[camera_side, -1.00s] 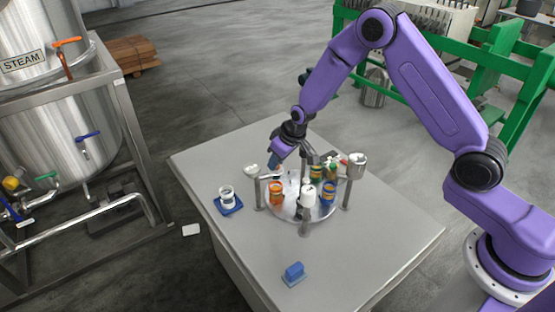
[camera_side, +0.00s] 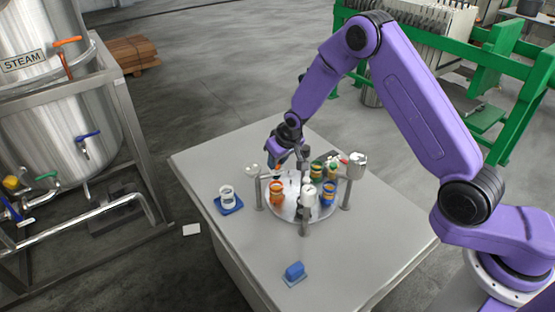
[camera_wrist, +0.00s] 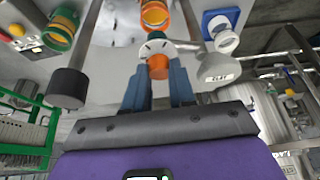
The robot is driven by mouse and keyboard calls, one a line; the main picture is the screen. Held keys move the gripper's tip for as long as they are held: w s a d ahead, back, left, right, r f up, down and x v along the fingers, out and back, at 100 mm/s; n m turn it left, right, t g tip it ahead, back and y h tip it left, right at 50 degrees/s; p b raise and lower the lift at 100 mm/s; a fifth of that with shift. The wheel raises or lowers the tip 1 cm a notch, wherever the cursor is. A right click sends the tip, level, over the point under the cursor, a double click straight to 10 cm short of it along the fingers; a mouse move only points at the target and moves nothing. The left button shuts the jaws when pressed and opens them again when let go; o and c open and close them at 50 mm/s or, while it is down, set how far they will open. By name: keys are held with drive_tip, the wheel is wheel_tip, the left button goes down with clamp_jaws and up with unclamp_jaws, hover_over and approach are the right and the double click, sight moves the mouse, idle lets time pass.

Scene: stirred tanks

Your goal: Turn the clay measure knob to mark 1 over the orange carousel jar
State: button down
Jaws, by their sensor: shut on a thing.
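My gripper (camera_wrist: 160,85) has its two blue fingers closed on the orange-brown clay measure knob (camera_wrist: 158,67). The knob sits against a white dial (camera_wrist: 157,48) with dark marks; which mark it points to is too small to read. The orange jar (camera_wrist: 154,15) appears just beyond the dial in the wrist view. In the side view the orange jar (camera_side: 277,193) stands on the front left of the round metal carousel (camera_side: 290,210). My gripper (camera_side: 279,165) is low at the carousel's back left, and the knob is hard to make out there.
A pale labelled hopper (camera_wrist: 220,72) is right of the fingers, and a dark cylinder (camera_wrist: 68,88) is left. A white jar (camera_side: 227,195) stands on a blue pad.

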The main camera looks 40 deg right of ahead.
drive_tip(key=shift+m+h, duration=0.6)
drive_tip(key=shift+m, duration=1)
drive_tip(key=c, duration=0.9)
unclamp_jaws()
drive_tip(key=shift+c, duration=0.2)
drive_tip(key=v, duration=1.7)
drive_tip(key=shift+r, duration=0.25)
drive_tip(key=shift+a, duration=0.2)
